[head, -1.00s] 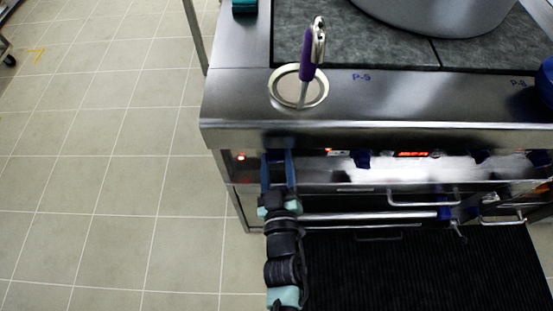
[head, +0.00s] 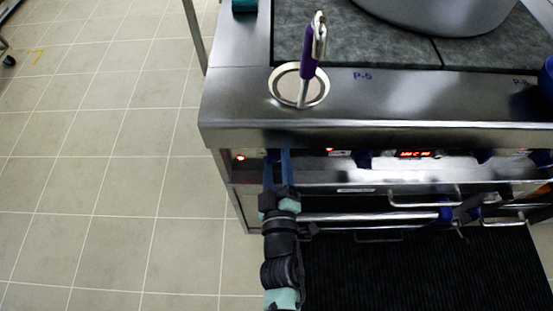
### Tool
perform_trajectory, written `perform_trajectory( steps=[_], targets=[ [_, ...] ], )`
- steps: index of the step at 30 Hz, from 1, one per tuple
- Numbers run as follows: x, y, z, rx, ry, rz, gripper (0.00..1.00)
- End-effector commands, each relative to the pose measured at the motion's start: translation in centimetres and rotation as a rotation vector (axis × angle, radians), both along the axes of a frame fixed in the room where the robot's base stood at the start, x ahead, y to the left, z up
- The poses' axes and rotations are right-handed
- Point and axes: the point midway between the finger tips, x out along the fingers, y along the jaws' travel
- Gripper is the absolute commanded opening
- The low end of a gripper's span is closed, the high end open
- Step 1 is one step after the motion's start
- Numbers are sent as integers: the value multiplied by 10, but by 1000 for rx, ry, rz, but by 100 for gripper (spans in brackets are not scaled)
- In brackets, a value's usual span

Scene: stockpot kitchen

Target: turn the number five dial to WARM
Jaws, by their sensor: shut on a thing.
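My gripper (head: 278,154) reaches up from below to the front panel under the stove's steel ledge. Its two blue fingers are shut on a dark blue dial (head: 274,155) at the left end of the panel. The fingers and the ledge hide most of this dial, and its number and markings cannot be read. Another dark blue dial (head: 363,160) sits farther right on the panel, below the blue ledge mark P-5 (head: 362,76). A red-lit display (head: 415,153) is right of it, too small to read.
A purple-handled utensil (head: 308,65) stands in a round ringed opening (head: 284,72) on the ledge. A large pot (head: 440,12) stands on the cooktop. Oven handles (head: 425,203) stick out below the panel. A black mat (head: 420,270) lies in front; open tiled floor (head: 110,190) is left.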

Motion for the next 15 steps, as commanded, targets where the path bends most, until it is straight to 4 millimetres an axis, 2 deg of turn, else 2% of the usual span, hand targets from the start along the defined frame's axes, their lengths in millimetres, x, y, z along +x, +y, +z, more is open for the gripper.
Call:
perform_trajectory(
  steps=[6, 7, 11, 15],
  targets=[
    [0, -2, 1, 1, -2, -5, 0],
    [0, -2, 1, 1, -2, -5, 56],
    [0, -2, 1, 1, -1, -4, 79],
    [0, -1, 1, 2, -1, -2, 80]
  ],
)
